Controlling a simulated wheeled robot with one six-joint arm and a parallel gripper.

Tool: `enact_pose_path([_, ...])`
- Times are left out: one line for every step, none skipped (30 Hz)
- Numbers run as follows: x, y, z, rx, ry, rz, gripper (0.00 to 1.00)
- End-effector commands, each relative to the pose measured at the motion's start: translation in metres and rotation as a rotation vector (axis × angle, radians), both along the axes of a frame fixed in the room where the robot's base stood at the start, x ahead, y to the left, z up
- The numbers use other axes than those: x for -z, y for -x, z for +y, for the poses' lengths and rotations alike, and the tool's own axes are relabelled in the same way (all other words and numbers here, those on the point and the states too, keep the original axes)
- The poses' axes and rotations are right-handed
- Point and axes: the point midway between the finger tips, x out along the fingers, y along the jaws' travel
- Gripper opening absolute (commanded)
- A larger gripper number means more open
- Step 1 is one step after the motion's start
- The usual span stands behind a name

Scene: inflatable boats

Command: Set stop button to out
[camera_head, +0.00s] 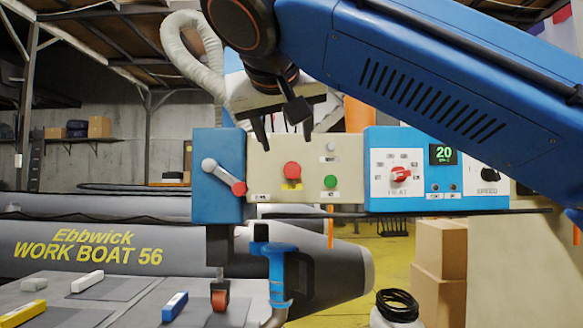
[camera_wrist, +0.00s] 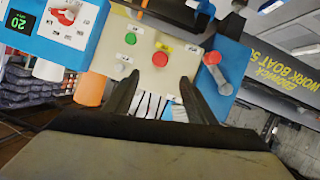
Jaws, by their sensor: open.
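The stop button is a red round knob (camera_head: 292,170) on a yellow backing, in the middle of a beige control panel (camera_head: 265,148). I cannot tell from these views whether it is pressed in or out. In the wrist view the red button (camera_wrist: 160,58) shows beyond and between my fingertips. My gripper (camera_head: 287,142) is open and empty, with its dark fingers pointing down in front of the panel's upper part, above the button. In the wrist view the two fingers (camera_wrist: 158,85) stand apart, with nothing between them.
Left of the button, a blue box (camera_head: 207,190) carries a grey lever with a red end (camera_head: 226,177). A green button (camera_head: 330,181) sits to the right. Further right is a blue heater unit (camera_head: 420,135) with a red dial (camera_head: 399,174) and display reading 20. A grey boat (camera_head: 180,240) lies below.

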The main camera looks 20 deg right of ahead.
Motion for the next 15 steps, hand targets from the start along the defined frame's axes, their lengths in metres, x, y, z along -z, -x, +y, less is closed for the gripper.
enact_pose_path([0.002,-0.004,-0.003,0.004,0.000,0.001,0.51])
enact_pose_path([0.003,-0.006,-0.004,0.004,0.001,0.001,0.51])
enact_pose_path([0.004,-0.009,-0.005,0.004,0.002,0.000,0.51])
enact_pose_path([0.005,-0.011,-0.006,0.005,0.002,0.001,0.51])
enact_pose_path([0.006,-0.013,-0.007,0.004,0.001,0.001,0.51])
enact_pose_path([0.007,-0.016,-0.008,0.003,0.001,0.001,0.51])
enact_pose_path([0.008,-0.018,-0.009,0.004,0.001,0.002,0.51])
enact_pose_path([0.009,-0.020,-0.010,0.004,0.000,0.001,0.51])
enact_pose_path([0.010,-0.023,-0.011,0.004,0.001,0.001,0.51])
enact_pose_path([0.011,-0.026,-0.012,0.004,0.001,0.000,0.51])
enact_pose_path([0.012,-0.028,-0.013,0.004,0.001,0.000,0.51])
enact_pose_path([0.014,-0.031,-0.014,0.003,0.000,0.000,0.51])
enact_pose_path([0.015,-0.033,-0.015,0.003,0.000,0.000,0.51])
enact_pose_path([0.016,-0.035,-0.016,0.004,0.000,0.001,0.51])
enact_pose_path([0.017,-0.038,-0.017,0.004,0.000,0.001,0.51])
